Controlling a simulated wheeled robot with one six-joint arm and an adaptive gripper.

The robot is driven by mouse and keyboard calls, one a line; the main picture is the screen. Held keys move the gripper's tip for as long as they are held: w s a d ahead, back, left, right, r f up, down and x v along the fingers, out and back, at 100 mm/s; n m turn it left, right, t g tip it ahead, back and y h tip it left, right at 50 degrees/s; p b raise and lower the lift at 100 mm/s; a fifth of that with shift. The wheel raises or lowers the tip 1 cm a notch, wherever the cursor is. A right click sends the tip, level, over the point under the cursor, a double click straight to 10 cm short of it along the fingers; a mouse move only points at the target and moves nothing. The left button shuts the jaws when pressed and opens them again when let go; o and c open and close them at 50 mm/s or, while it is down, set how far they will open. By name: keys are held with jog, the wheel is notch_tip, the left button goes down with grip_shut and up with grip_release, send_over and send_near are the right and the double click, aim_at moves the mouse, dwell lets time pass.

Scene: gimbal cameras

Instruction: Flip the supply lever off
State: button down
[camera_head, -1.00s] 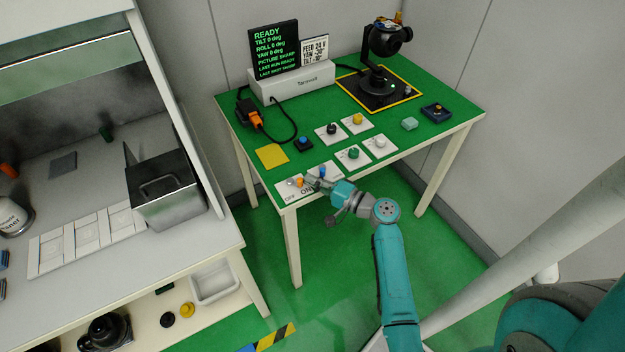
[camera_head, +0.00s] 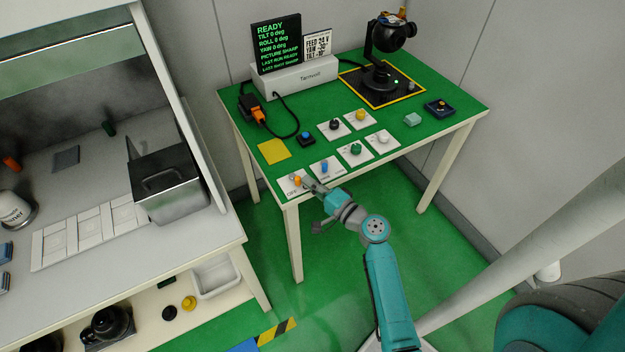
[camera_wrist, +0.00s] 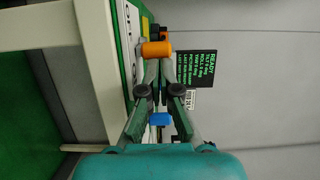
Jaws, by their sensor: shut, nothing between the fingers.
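The supply lever with an orange handle (camera_head: 297,181) stands on a white plate (camera_head: 286,188) at the table's front left corner. OFF is readable on the plate's left part; the ON side is covered by my gripper. My gripper (camera_head: 306,184) is shut and empty, its tips close to the lever's right side. In the wrist view, the orange handle (camera_wrist: 157,49) lies across just beyond my fingertips (camera_wrist: 152,66); I cannot tell whether they touch. The lever's exact tilt is unclear.
A blue-handled control (camera_head: 324,168) stands just right of my gripper. Several knob plates, a blue button (camera_head: 306,138) and a yellow pad (camera_head: 273,151) lie behind. The black screen (camera_head: 277,43) reads READY. A camera gimbal (camera_head: 380,75) stands at the back right.

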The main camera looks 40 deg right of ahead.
aim_at(297, 183)
jog(key=shift+a+m+h, duration=0.3)
jog(key=shift+a+h, duration=0.2)
jog(key=shift+a, duration=0.05)
jog(key=shift+a+m+g+h, duration=0.15)
jog(key=shift+a+m+h, duration=0.2)
jog(key=shift+m+h, duration=0.5)
jog(key=shift+a+m+g+h, duration=0.15)
jog(key=shift+a+m+h, duration=0.25)
jog(key=shift+h, duration=0.75)
jog(key=shift+w, duration=0.1)
jog(key=shift+a, duration=0.25)
